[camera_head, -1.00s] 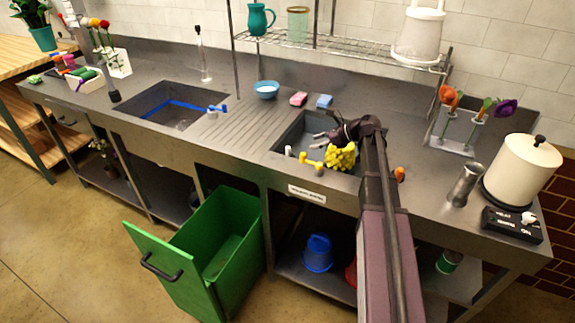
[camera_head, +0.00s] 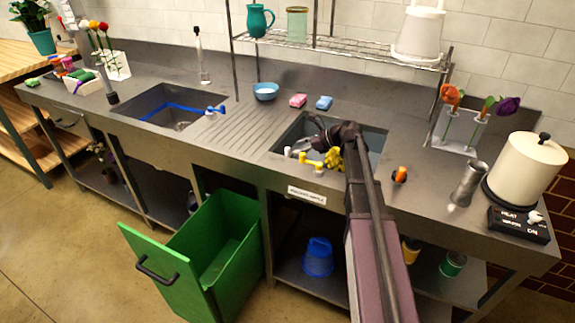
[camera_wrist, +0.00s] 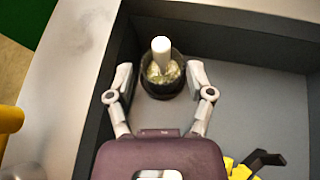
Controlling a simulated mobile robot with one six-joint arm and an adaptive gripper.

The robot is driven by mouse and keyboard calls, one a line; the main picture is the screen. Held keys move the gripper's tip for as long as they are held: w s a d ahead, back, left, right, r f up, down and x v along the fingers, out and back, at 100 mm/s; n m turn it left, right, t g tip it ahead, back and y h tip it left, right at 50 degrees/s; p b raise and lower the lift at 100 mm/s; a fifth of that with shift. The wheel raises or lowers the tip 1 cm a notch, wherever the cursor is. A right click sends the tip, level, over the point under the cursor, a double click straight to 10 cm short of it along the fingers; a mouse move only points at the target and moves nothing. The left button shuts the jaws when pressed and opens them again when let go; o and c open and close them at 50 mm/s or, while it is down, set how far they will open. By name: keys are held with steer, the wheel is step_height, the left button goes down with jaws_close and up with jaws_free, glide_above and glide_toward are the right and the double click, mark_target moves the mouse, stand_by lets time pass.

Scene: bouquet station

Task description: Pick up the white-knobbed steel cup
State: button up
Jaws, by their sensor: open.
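In the wrist view, a small round cup with a dark rim and an upright white knob (camera_wrist: 162,48) sits in the corner of the grey sink, with pale greenish bits inside. My gripper (camera_wrist: 160,80) is open, its two fingertips on either side of the cup's near part. I see no clear contact, and how deep the fingers reach is hard to tell. In the head view, my gripper (camera_head: 304,149) is over the left front part of the right sink (camera_head: 376,140).
A yellow tap-like handle (camera_head: 314,163) stands on the sink's front edge. A yellow bundle (camera_head: 335,158) with a dark piece lies in the sink, right of the gripper. A plain steel cylinder (camera_head: 467,185) stands on the counter at right. A green bin (camera_head: 220,250) is below.

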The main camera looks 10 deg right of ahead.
mark_target(288, 151)
steer(key=b+x, duration=0.2)
steer(key=x, duration=0.2)
steer(key=shift+d+f, duration=0.1)
steer(key=shift+d, duration=0.05)
steer(key=shift+w+a+f, duration=0.15)
steer(key=shift+a, duration=0.3)
jaws_close()
